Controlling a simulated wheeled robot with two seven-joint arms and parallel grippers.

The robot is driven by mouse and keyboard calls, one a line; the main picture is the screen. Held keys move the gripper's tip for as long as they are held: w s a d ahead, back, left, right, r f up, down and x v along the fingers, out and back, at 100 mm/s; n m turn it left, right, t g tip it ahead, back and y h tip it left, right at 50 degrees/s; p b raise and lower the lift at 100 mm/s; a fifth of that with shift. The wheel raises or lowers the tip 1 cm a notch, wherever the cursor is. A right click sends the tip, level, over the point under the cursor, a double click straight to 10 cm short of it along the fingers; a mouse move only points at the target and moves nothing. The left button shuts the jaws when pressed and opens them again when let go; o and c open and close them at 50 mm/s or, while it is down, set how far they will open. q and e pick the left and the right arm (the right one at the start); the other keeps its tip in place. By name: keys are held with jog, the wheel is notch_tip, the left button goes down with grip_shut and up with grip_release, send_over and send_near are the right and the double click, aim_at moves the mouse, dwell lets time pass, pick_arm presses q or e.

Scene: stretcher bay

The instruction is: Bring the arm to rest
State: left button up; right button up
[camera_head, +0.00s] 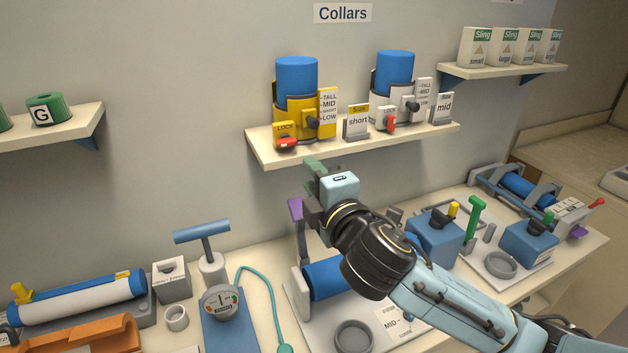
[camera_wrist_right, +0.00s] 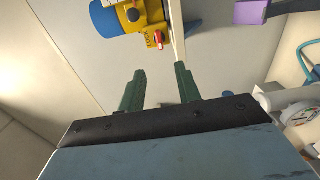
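My right arm (camera_head: 440,300) comes in from the lower right of the head view, over the bench. My right gripper (camera_head: 313,172) is raised just below the front of the collar shelf (camera_head: 350,146). In the right wrist view its two dark green fingers (camera_wrist_right: 160,83) stand apart with nothing between them, so it is open and empty. The yellow-based collar (camera_wrist_right: 140,15) shows beyond the fingertips, apart from them. My left gripper and arm are not in view.
The yellow collar (camera_head: 295,110) and white collar (camera_head: 393,85) stand on the shelf. Below the arm are a blue cylinder on a stand (camera_head: 325,280), a grey ring (camera_head: 353,337) and a gauge device (camera_head: 222,303). Blue boxes (camera_head: 436,238) stand right.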

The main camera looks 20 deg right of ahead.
dwell(0.3)
jog(key=s+d+f+m+g+h, duration=0.1)
jog(key=s+f+m+g, duration=0.4)
jog(key=f, duration=0.4)
jog(key=s+d+f+m+g, duration=0.1)
jog(key=s+f+m+g, duration=0.2)
jog(key=s+f+m, duration=0.45)
jog(key=s+d+f+m+g, duration=0.2)
jog(key=s+f+m+g, duration=0.35)
jog(key=s+f, duration=0.85)
notch_tip(320, 180, down, 29)
jog(key=s+n+g+b, duration=0.2)
jog(key=b, duration=0.6)
jog(key=s+d+f+b, duration=0.1)
jog(key=s+f+b, duration=0.2)
jog(key=s+f, duration=0.5)
jog(key=s+d+f+g+b, duration=0.1)
jog(key=s+f+b, duration=0.3)
jog(key=s+f, duration=0.5)
notch_tip(320, 180, down, 7)
jog(key=shift+s+d+r, duration=0.1)
jog(key=shift+s+d, duration=0.1)
jog(key=shift+d, duration=0.15)
